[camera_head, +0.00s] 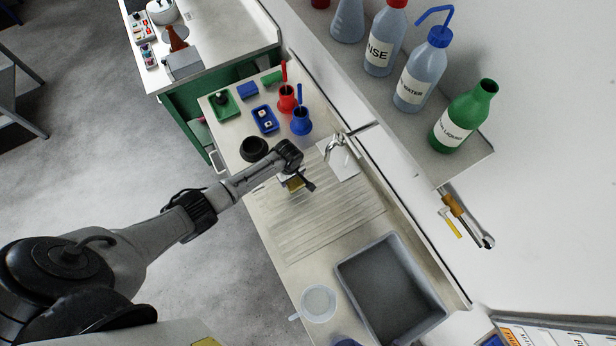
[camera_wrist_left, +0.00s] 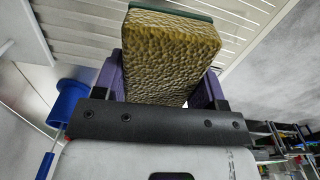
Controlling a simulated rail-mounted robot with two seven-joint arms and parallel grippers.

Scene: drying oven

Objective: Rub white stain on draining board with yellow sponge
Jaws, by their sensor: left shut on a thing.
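The yellow sponge (camera_wrist_left: 168,60), with a green layer along its far edge, is gripped between the purple-lined fingers of my left gripper (camera_wrist_left: 165,88). In the head view the left gripper (camera_head: 298,182) is over the upper left part of the ribbed draining board (camera_head: 335,215), and a small bit of the sponge (camera_head: 293,184) shows. The board's ribs (camera_wrist_left: 75,35) also show beyond the sponge in the wrist view. I cannot tell whether the sponge touches the board. I cannot make out the white stain; the arm and sponge cover part of the board. My right gripper is not in view.
A grey sink basin (camera_head: 390,290) and a round pale container (camera_head: 318,303) are at the lower end. A tap (camera_head: 337,148), black bowl (camera_head: 254,149) and blue (camera_head: 301,122) and red (camera_head: 287,100) holders stand near the gripper. Bottles (camera_head: 465,117) line the shelf above.

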